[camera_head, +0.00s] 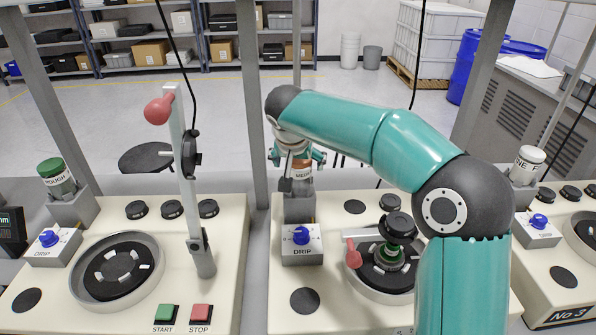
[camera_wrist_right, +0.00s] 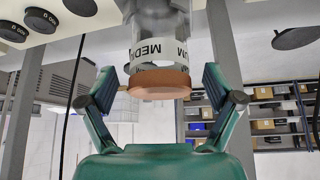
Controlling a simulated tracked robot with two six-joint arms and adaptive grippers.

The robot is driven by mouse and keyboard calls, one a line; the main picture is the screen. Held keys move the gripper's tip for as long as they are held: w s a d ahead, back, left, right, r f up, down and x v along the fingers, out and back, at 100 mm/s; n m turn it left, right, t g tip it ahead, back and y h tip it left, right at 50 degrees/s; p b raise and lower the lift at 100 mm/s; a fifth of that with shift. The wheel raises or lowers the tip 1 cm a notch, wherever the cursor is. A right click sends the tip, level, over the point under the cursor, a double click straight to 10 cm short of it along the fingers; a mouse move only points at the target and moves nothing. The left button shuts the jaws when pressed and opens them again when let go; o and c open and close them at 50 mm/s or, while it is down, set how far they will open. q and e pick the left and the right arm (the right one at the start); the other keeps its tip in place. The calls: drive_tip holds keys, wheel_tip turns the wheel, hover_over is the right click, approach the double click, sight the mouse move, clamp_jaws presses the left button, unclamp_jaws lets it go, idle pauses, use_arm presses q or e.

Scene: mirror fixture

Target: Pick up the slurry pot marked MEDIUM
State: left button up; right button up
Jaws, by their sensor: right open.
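The slurry pot marked MEDIUM (camera_head: 302,175) stands upright in its holder (camera_head: 299,208) on the middle station, partly hidden by my right arm. The right wrist view shows it upside down, with a clear body, a white label (camera_wrist_right: 157,53) and an orange-brown cap (camera_wrist_right: 159,83). My right gripper (camera_head: 297,158) is at the pot's cap. In the right wrist view its teal fingers (camera_wrist_right: 158,80) are open, one on each side of the cap, with visible gaps to it. My left gripper is in neither view.
A green-capped ROUGH pot (camera_head: 57,181) stands on the left station and a white-capped FINE pot (camera_head: 526,168) on the right one. A lever with a red knob (camera_head: 159,109) rises left of my arm. Grey frame posts (camera_head: 254,100) stand close beside the MEDIUM pot.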

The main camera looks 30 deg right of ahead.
drive_tip(key=shift+x, duration=0.95)
drive_tip(key=c, duration=1.4)
drive_tip(key=shift+r, duration=0.1)
drive_tip(key=shift+c, duration=0.2)
